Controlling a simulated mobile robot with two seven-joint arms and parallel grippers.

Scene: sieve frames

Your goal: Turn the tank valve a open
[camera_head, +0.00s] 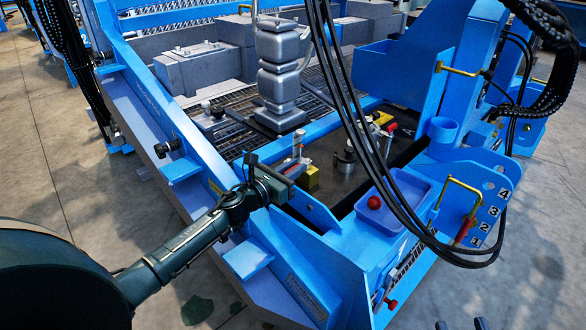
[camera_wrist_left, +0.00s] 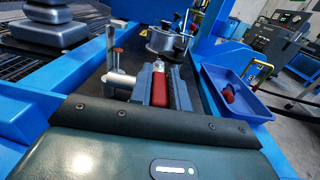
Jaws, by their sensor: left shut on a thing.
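My left gripper (camera_head: 285,182) reaches over the near edge of the blue frame in the head view. In the left wrist view its two grey fingers (camera_wrist_left: 160,88) are shut on a red handle (camera_wrist_left: 159,90), one finger on each side. The handle points away toward a silver round fitting (camera_wrist_left: 170,42), which also shows in the head view (camera_head: 345,160). I cannot read a label that names this as valve a. Two small dark tips at the bottom edge of the head view may be my right gripper (camera_head: 460,325); its state is unclear.
A blue tray (camera_wrist_left: 250,103) with a red knob-like thing (camera_wrist_left: 228,93) lies right of the handle. Black hoses (camera_head: 375,150) hang across the frame. A numbered plate (camera_head: 490,212) is at the right.

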